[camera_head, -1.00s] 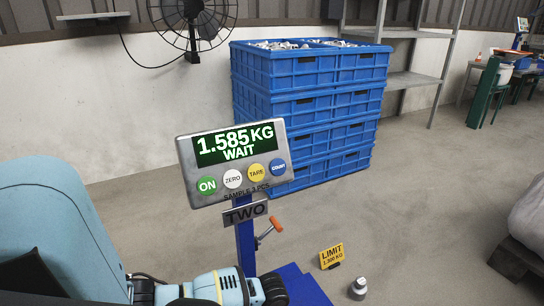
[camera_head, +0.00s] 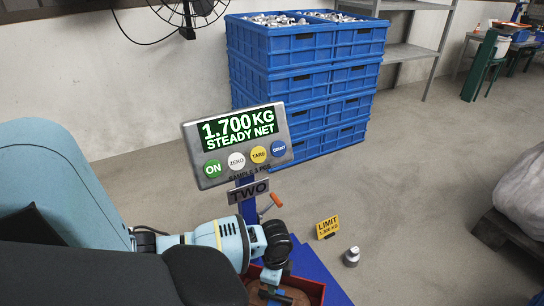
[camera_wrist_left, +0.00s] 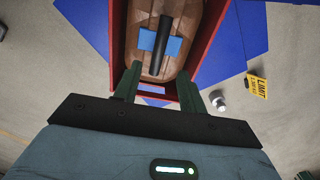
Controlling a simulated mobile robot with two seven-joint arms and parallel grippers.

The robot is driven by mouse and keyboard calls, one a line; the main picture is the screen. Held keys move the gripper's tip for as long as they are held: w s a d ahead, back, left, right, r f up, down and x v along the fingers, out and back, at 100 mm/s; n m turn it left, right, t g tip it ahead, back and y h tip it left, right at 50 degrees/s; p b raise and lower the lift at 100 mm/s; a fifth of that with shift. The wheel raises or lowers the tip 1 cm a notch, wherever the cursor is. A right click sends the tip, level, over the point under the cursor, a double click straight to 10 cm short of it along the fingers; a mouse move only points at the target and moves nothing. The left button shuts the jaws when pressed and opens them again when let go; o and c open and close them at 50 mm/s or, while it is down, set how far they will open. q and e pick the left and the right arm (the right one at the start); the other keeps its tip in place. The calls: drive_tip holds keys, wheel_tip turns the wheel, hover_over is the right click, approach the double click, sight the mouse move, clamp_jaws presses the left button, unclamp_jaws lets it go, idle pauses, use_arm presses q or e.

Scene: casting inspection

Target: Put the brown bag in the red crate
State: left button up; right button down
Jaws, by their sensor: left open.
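The brown bag (camera_wrist_left: 184,22) lies inside the red crate (camera_wrist_left: 206,45) in the left wrist view, with a dark handle and a blue patch on top. In the head view the bag (camera_head: 294,294) and the crate (camera_head: 316,288) show at the bottom edge, partly cut off and partly hidden by my arm. The crate stands on the blue platform of the scale. My left gripper (camera_wrist_left: 159,78) is open at the crate's near end, its two green fingers apart and nothing between them. My right gripper is not in view.
The scale display (camera_head: 238,140) reads 1.700 KG STEADY NET. A yellow LIMIT sign (camera_head: 328,227) and a small metal weight (camera_head: 351,256) stand right of the platform. Stacked blue crates (camera_head: 305,80) stand behind. A pale sack (camera_head: 524,190) lies on a pallet at right.

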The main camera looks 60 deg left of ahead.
use_arm(q)
drive_tip(key=shift+r, duration=0.65)
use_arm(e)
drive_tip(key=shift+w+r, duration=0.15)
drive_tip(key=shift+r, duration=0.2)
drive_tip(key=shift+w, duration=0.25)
use_arm(q)
drive_tip(key=shift+n+t+h, duration=0.3)
drive_tip(key=shift+n+h, duration=0.1)
drive_tip(key=shift+h, duration=0.1)
drive_tip(key=s+d+f, duration=0.1)
drive_tip(key=s+d, duration=0.1)
drive_tip(key=s+d+f, duration=0.2)
drive_tip(key=s, duration=0.1)
drive_tip(key=s+d+f, duration=0.2)
drive_tip(key=shift+s+f, duration=0.1)
drive_tip(key=shift+s, duration=0.15)
drive_tip(key=s+d+f+n+t+h, duration=0.1)
drive_tip(key=s+d+f+n, duration=0.1)
drive_tip(key=s+d, duration=0.6)
drive_tip(key=s+d+r+n+t, duration=0.1)
drive_tip(key=s+r+n, duration=0.1)
drive_tip(key=s, duration=0.7)
drive_tip(key=s+d+r+n+t, duration=0.1)
drive_tip(key=s+r, duration=0.4)
drive_tip(key=s, duration=0.5)
drive_tip(key=shift+s+d+n+t, duration=0.15)
drive_tip(key=shift+d+n+t, duration=0.1)
drive_tip(key=shift+n+t, duration=0.65)
